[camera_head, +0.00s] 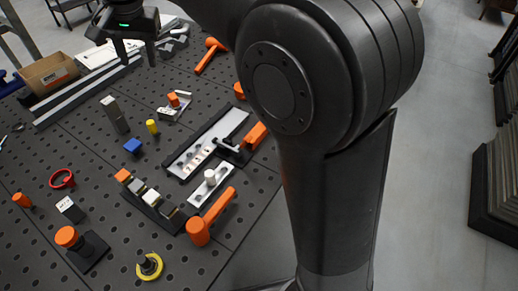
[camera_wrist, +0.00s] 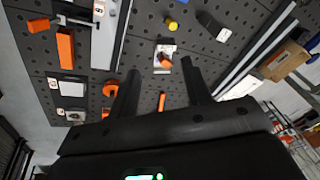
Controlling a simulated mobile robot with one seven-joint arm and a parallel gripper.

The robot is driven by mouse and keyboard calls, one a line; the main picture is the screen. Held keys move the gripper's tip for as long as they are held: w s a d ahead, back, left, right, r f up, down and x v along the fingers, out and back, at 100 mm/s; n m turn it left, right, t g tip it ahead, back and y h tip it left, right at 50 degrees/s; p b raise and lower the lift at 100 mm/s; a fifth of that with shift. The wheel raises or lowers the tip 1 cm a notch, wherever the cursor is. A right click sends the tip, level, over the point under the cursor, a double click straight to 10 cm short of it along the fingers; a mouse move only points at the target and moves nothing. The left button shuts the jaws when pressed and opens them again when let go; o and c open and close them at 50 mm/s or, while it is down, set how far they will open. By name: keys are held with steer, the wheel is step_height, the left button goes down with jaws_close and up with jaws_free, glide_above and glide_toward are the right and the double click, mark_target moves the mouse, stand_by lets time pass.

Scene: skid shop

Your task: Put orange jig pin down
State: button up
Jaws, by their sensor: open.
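My gripper (camera_head: 136,55) is open at the top left of the head view, above the far part of the perforated table. Its two dark fingers also show in the wrist view (camera_wrist: 160,72), spread apart with nothing clamped between them. A short orange pin (camera_head: 173,99) rests tilted in a small silver jig block (camera_head: 170,113) on the table. In the wrist view the orange pin (camera_wrist: 165,61) and the silver block (camera_wrist: 166,48) appear just beyond the fingertips, apart from them. I cannot tell how deeply the pin is seated.
An orange-handled tool (camera_head: 206,58) lies beyond the jig block. A yellow cylinder (camera_head: 152,127), a blue block (camera_head: 132,146) and grey blocks (camera_head: 115,115) stand nearby. A cardboard box (camera_head: 48,75) is at left. Orange-handled clamps (camera_head: 210,216) and a black rack sit closer.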

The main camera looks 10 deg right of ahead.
steer(key=s+d+t, duration=0.1)
steer(key=s+d, duration=0.5)
steer(key=d, duration=0.6)
steer(key=s+d+f+n+t, duration=0.1)
steer(key=s+d+f, duration=0.5)
steer(key=s+d, duration=0.2)
steer(key=s+d+f+t+h, duration=0.1)
steer(key=s+d+f, duration=0.4)
steer(key=s+d, duration=0.3)
steer(key=shift+s+f+n, duration=0.35)
steer(key=shift+s+n, duration=0.05)
steer(key=shift+s, duration=0.85)
steer(key=shift+d, duration=0.1)
